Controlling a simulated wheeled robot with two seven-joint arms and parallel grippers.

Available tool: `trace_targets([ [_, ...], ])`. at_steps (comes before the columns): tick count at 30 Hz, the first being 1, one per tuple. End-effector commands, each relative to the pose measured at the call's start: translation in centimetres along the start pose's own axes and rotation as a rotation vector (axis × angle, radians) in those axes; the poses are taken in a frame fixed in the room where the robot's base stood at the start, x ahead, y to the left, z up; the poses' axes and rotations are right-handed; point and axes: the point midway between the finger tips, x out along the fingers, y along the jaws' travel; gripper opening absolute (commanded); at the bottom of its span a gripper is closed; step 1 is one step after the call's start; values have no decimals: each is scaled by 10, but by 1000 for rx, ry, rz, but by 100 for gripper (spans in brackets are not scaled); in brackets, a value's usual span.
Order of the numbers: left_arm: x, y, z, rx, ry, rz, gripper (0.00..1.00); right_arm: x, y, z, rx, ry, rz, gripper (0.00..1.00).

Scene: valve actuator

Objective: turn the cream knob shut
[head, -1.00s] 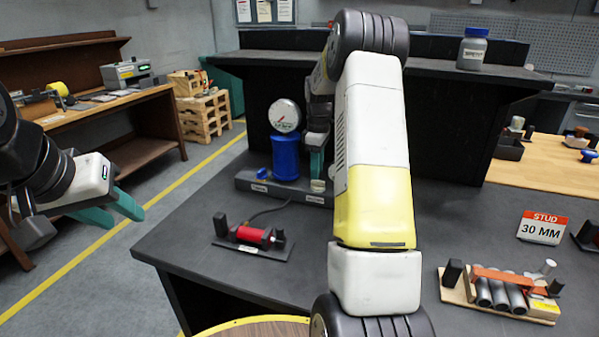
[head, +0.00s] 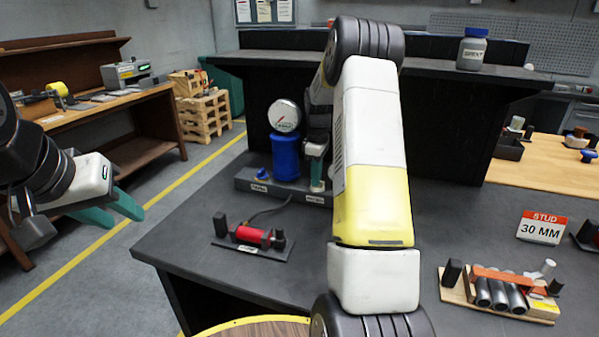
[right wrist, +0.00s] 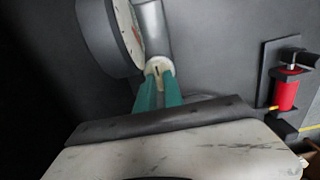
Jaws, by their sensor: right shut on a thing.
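The cream knob (head: 318,187) sits at the right end of a dark base block (head: 257,184), beside a blue cylinder (head: 285,158) with a round white gauge (head: 284,116) above it. My right gripper (head: 317,180) points down and is shut on the knob, hiding much of it. In the right wrist view, the teal fingertips (right wrist: 158,80) close around the cream knob (right wrist: 158,67), with the gauge (right wrist: 130,30) to the upper left. My left gripper (head: 115,212) is open and empty, off the table to the left.
A small blue knob (head: 262,173) is on the block's left end. A red cylinder fixture (head: 252,236) with a hose stands in front. A stud rack (head: 497,291) and a "STUD 30 MM" sign (head: 542,228) are at right. A shelf bears a grey bottle (head: 472,49).

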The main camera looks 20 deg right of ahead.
Motion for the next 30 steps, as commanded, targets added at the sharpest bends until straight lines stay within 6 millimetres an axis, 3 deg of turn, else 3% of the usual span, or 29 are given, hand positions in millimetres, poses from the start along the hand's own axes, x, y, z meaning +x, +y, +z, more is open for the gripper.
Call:
trace_targets([
  [11,0,0,0,0,0,0,36,0,1,0,136,0,2,0],
  [30,0,0,0,0,0,0,36,0,4,1,725,1,2,0],
])
